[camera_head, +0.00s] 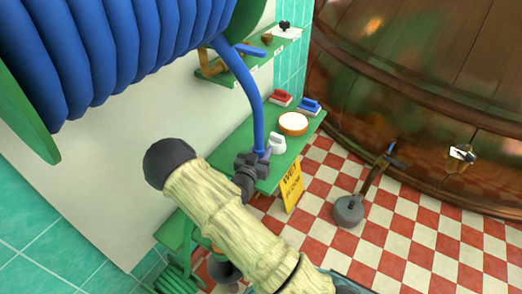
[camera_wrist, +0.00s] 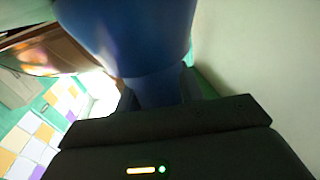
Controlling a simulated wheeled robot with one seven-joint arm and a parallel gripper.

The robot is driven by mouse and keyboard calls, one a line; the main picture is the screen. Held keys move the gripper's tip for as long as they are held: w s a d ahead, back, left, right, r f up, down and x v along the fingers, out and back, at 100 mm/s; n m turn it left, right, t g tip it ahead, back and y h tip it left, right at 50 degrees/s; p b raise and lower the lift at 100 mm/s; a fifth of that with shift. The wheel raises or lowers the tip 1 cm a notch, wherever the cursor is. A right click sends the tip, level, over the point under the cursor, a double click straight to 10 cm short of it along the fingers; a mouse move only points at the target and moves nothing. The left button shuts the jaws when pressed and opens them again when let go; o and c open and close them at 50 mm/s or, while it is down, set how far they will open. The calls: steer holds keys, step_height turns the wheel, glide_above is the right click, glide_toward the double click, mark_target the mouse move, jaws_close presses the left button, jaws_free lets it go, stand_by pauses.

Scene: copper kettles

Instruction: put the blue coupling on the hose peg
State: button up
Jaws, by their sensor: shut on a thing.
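A blue hose (camera_head: 247,88) hangs from the big blue coil at the upper left and runs down to my gripper (camera_head: 254,161). My gripper is shut on the blue piece at the hose's lower end, which I take for the blue coupling (camera_head: 261,150); the dark jaws hide part of it. In the wrist view, the blue piece (camera_wrist: 153,88) rises from between the jaws, wide at the top and narrower at the grip. The gripper shows over the green bench, near a pale grey fitting (camera_head: 277,144). I cannot make out the hose peg with certainty.
The green bench (camera_head: 246,134) holds a round cream-topped thing (camera_head: 293,123), a red brush (camera_head: 281,98) and a blue brush (camera_head: 309,105). A green shelf (camera_head: 262,52) is above. A yellow sign (camera_head: 292,187) and a grey long-handled tool (camera_head: 349,210) stand on the checkered floor. A copper kettle (camera_head: 420,80) fills the right.

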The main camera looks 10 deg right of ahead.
steer(key=o, duration=1)
steer(key=shift+f, duration=0.1)
steer(key=p+v, duration=0.1)
steer(key=v, duration=1.1)
